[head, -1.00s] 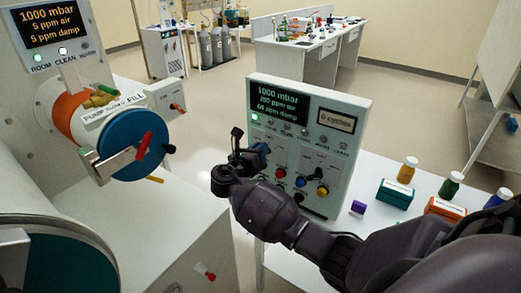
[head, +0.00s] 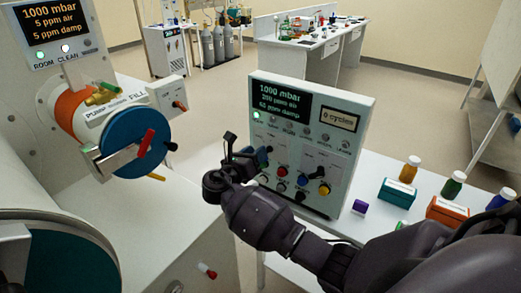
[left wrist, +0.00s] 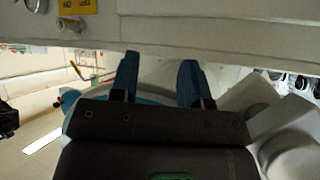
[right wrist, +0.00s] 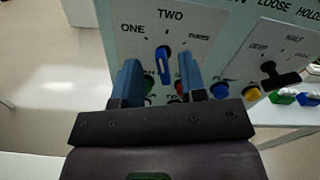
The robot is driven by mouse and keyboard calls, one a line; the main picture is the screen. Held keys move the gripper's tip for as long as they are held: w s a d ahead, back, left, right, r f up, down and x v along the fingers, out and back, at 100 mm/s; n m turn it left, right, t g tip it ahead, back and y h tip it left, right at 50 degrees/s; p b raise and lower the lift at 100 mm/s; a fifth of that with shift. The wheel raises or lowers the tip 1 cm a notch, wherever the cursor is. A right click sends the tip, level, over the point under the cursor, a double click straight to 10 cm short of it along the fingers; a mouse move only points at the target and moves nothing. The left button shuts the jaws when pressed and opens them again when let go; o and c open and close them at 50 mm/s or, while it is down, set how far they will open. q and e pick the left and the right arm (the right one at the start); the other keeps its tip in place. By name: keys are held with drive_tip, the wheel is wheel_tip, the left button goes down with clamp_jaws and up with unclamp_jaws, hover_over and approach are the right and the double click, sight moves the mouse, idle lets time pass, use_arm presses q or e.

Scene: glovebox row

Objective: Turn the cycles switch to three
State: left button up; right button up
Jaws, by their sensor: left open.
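The cycles switch (right wrist: 163,62) is a blue knob on the grey panel (head: 345,150), with ONE, TWO and a partly hidden third label around it. In the right wrist view the knob stands nearly upright and points toward TWO. My right gripper (right wrist: 160,75) is open, its fingers to either side of the knob's lower end, with a gap on each side; contact is not visible. In the head view my right gripper (head: 248,150) is in front of the panel's left part. My left gripper (left wrist: 158,75) is open and empty in its wrist view, and not visible in the head view.
A black knob (right wrist: 281,77) with DEEP and HALF labels and several coloured buttons sit close by on the panel. A teal box (head: 397,193), an orange box (head: 446,211) and bottles stand on the table to the right. A blue round door (head: 133,145) is at left.

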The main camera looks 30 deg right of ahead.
drive_tip(key=v, duration=0.7)
drive_tip(key=shift+b, duration=0.35)
drive_tip(key=shift+a, duration=0.15)
